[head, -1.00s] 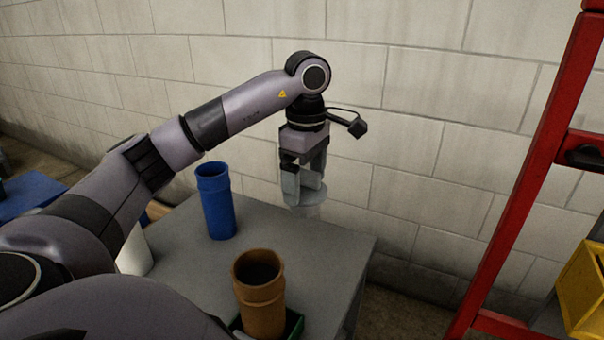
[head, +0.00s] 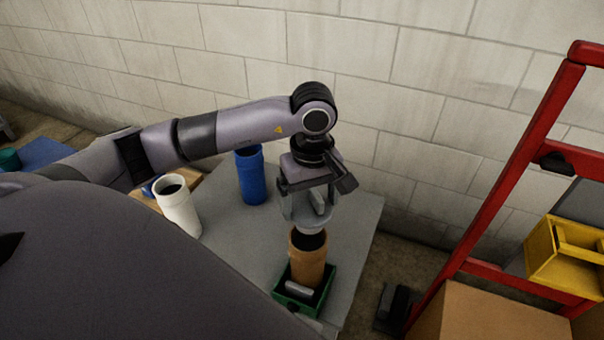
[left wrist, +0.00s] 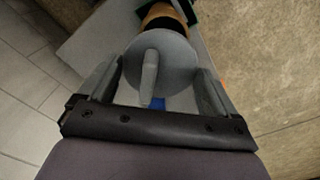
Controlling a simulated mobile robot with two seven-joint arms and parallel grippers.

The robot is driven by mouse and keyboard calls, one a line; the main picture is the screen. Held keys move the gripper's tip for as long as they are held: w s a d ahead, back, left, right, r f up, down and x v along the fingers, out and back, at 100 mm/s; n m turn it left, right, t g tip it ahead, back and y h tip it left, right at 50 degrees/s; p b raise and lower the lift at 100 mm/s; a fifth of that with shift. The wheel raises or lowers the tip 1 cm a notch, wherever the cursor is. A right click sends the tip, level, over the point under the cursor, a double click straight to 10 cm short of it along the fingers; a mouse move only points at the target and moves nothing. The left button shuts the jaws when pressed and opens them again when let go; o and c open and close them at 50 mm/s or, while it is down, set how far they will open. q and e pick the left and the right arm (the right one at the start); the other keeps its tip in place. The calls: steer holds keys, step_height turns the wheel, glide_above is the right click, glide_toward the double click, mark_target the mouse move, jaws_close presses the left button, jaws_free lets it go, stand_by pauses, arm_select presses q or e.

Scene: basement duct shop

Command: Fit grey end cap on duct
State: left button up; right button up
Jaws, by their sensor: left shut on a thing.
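The grey end cap (head: 312,224) is a round disc with a raised grip bar, and it also shows in the left wrist view (left wrist: 172,62). My left gripper (head: 307,206) is shut on it, with a finger on each side in the left wrist view (left wrist: 158,88). The cap is held over the mouth of an orange-brown duct (head: 307,264), which stands upright in a green tray (head: 290,302). The duct's dark opening still shows below the cap, so the cap appears apart from it. My right gripper is not in view.
A blue duct (head: 251,178) and a white duct (head: 178,207) stand on the grey table (head: 232,237). A grey piece (head: 298,289) lies in the tray. A red frame (head: 512,180) with a yellow bin (head: 566,255) is at right, above a cardboard box (head: 490,315).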

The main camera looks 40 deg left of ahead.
mark_target(309, 211)
arm_select(q)
steer(key=shift+s+d+r, duration=0.1)
steer(key=shift+s+d, duration=0.05)
steer(key=shift+s, duration=0.25)
steer(key=shift+f, duration=0.2)
step_height(309, 211, down, 5)
steer(key=b, duration=0.3)
steer(key=shift+r, duration=0.2)
steer(key=shift+f, duration=0.4)
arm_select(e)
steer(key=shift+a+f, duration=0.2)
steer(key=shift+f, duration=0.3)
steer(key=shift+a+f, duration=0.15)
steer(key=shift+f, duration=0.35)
arm_select(q)
steer(key=shift+b, duration=0.6)
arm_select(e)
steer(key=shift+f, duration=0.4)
arm_select(q)
steer(key=shift+f+b, duration=0.6)
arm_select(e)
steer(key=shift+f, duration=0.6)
arm_select(q)
steer(key=o, duration=0.6)
steer(key=shift+o, duration=0.8)
